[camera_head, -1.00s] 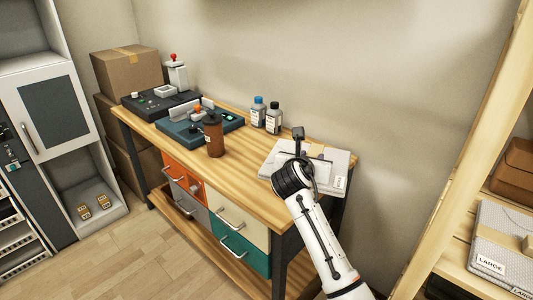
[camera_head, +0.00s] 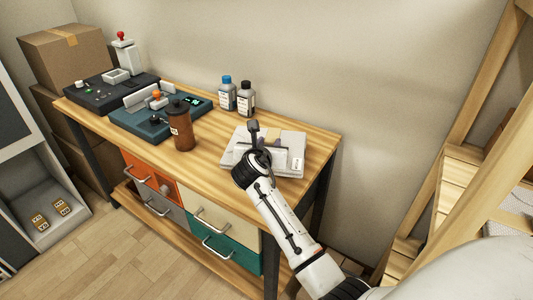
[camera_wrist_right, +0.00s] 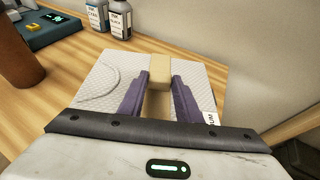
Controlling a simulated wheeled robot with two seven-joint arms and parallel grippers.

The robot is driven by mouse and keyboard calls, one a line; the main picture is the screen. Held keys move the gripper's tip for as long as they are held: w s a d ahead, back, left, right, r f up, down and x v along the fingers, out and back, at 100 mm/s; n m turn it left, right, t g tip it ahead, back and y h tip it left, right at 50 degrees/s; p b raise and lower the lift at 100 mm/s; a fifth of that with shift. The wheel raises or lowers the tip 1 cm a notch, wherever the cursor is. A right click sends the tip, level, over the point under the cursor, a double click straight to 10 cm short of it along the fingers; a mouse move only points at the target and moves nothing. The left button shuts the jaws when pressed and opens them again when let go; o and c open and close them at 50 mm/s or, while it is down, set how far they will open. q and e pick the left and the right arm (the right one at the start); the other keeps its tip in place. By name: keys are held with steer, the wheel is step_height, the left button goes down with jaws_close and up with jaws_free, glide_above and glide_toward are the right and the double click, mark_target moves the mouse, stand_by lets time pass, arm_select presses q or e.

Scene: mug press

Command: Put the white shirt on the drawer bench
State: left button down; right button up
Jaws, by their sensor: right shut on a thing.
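The white shirt (camera_head: 287,165) is a flat folded pack with a small label, at the right end of the drawer bench (camera_head: 322,149). My right gripper (camera_head: 258,150) reaches over it from the front. My left gripper is not in view.
On the bench stand a brown tumbler (camera_head: 180,130), two ink bottles (camera_head: 227,92), a teal press (camera_head: 140,124) and a dark machine (camera_head: 95,95). Cardboard boxes (camera_head: 65,55) are stacked at the left. A wooden shelf (camera_head: 450,175) stands at the right.

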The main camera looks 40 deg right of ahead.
step_height(320, 180, down, 4)
steer(key=shift+r+b, duration=0.25)
steer(key=shift+b, duration=0.05)
steer(key=o, duration=1.2)
steer(key=shift+f, duration=0.15)
steer(key=shift+c, duration=0.2)
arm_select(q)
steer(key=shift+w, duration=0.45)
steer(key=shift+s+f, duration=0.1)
